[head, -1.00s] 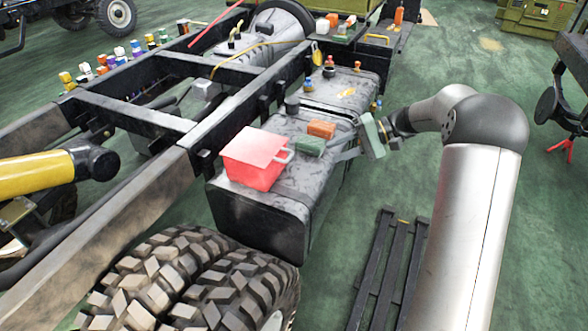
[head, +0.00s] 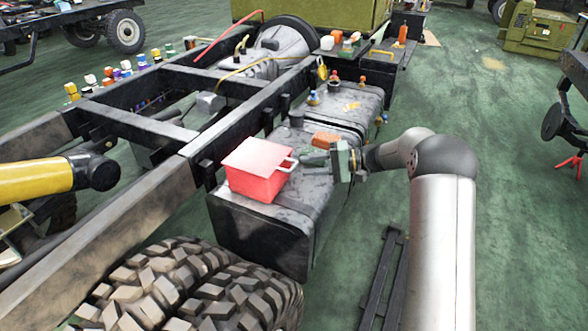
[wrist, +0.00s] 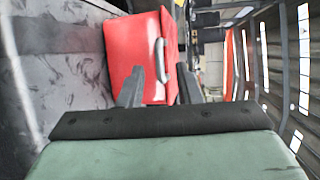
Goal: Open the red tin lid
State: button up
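The red tin (head: 252,188) stands on top of the dark tank beside the chassis rail. Contact with the handle cannot be made out.
Small bottles (head: 335,80) stand farther back. The chassis rail (head: 165,175) is left of the tin; a tyre (head: 180,285) is in front.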

aim_at(294, 166)
jog(key=a, duration=0.2)
jog(key=a+f, duration=0.1)
jog(key=a, duration=0.2)
grip_shut()
